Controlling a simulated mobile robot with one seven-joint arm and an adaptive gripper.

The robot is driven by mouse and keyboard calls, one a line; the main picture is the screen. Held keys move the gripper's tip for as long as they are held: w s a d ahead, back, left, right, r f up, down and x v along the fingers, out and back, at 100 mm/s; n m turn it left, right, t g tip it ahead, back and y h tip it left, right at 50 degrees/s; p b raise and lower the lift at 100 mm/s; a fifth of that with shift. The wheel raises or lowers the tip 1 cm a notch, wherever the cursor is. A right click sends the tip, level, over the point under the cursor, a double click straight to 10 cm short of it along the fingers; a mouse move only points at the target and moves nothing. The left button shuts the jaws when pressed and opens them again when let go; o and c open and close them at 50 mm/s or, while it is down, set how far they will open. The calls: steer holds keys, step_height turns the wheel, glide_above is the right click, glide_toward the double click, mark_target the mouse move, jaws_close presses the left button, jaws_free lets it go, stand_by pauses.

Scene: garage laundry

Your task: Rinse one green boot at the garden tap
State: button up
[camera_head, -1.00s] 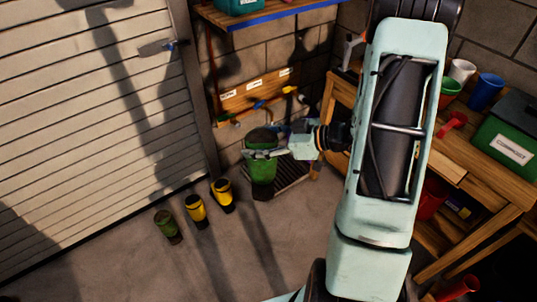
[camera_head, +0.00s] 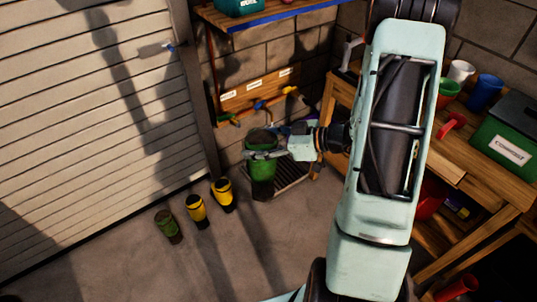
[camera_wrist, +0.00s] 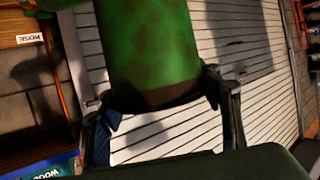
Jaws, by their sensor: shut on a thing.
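A green boot (camera_head: 262,168) with brown smears is upright in my gripper (camera_head: 266,155), in front of the back wall. The jaws are shut on its upper part. In the wrist view the green boot (camera_wrist: 150,45) fills the upper middle, with a finger of my gripper (camera_wrist: 165,118) on either side. A wooden board (camera_head: 258,90) with white labels is on the wall behind it, with small green, blue and yellow fittings along its lower edge. I cannot tell which fitting is the garden tap.
A dark slatted tray (camera_head: 292,178) lies below and behind the held boot. Two yellow boots (camera_head: 196,211) (camera_head: 222,195) stand on the floor to its left. A wooden workbench (camera_head: 455,165) with cups and a green box (camera_head: 505,140) is at right. The front floor is mostly clear.

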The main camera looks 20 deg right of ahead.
steer(key=shift+d, duration=0.15)
steer(key=shift+s+d, duration=0.25)
steer(key=shift+d, duration=0.15)
steer(key=shift+w+a+p, duration=0.1)
steer(key=shift+a+p, duration=0.1)
steer(key=shift+p, duration=0.1)
steer(key=shift+w+a, duration=0.2)
steer(key=shift+a, duration=0.2)
steer(key=shift+d, duration=0.1)
steer(key=shift+s+d+p, duration=0.3)
steer(key=shift+d+p, duration=0.05)
steer(key=shift+d, duration=0.15)
steer(key=shift+w+a, duration=0.1)
steer(key=shift+a, duration=0.15)
steer(key=shift+w+a, duration=0.2)
steer(key=shift+a, duration=0.15)
steer(key=shift+d, duration=0.15)
stand_by(0.3)
